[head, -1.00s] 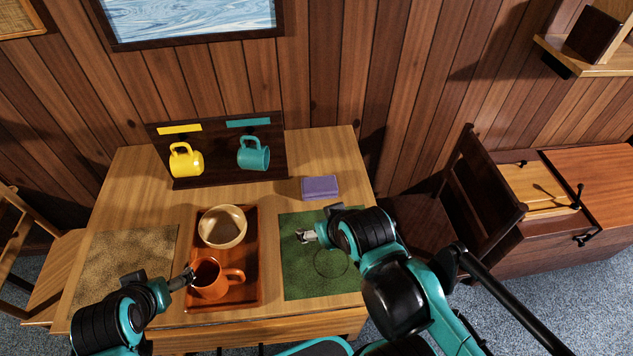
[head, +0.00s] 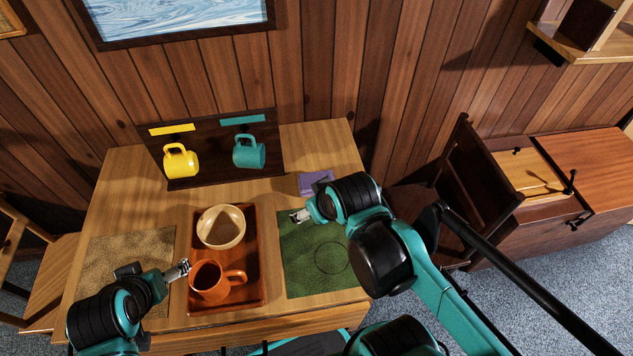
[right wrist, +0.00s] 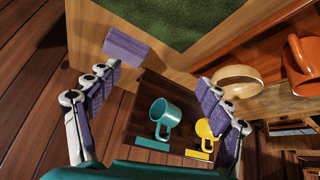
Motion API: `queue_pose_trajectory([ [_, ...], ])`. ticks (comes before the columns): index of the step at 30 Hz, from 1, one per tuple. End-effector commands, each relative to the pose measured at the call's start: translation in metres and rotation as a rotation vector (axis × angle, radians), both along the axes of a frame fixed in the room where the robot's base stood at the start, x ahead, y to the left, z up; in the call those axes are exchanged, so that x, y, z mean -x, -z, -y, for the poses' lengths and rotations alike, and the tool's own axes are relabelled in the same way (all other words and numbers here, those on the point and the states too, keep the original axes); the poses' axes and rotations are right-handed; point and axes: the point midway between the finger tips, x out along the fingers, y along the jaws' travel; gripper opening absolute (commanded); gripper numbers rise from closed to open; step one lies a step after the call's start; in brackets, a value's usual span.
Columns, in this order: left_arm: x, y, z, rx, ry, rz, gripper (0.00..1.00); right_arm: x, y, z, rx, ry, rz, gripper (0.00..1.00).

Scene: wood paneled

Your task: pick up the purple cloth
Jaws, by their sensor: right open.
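The purple cloth (head: 314,179) is a small folded block lying flat near the back right of the wooden table (head: 330,150). My right arm covers its lower right part in the head view. The cloth shows whole in the right wrist view (right wrist: 127,47), near the tip of the left-hand finger and apart from it. My right gripper (head: 301,215) is open and empty above the table, just in front of the cloth. My left gripper (head: 181,270) is at the left of the orange mug; its finger gap is too small to judge.
A red-brown tray (head: 254,262) holds a cream bowl (head: 221,227) and an orange mug (head: 207,281). A green mat (head: 318,268) lies right of it. Behind, a dark rack (head: 212,160) carries a yellow mug (head: 180,160) and a teal mug (head: 249,152).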

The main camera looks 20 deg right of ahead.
Motion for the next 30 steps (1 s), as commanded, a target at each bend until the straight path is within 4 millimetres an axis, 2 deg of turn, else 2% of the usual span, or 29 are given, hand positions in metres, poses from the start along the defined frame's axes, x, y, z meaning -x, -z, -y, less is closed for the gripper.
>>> queue_pose_trajectory([
  [8,0.0,-0.014,0.0,0.0,0.0,0.0,0.86,-0.026,-0.014,0.008,0.085,-0.129,-0.076,0.79],
  [16,0.0,-0.036,0.0,0.0,0.0,0.0,0.86,-0.072,-0.02,0.024,0.205,-0.377,-0.209,0.79],
  [23,0.0,-0.054,0.0,0.0,0.0,0.0,0.86,-0.113,-0.007,0.04,0.279,-0.618,-0.321,0.79],
  [30,0.0,-0.073,0.0,0.0,0.0,0.0,0.86,-0.149,0.022,0.06,0.321,-0.883,-0.422,0.79],
])
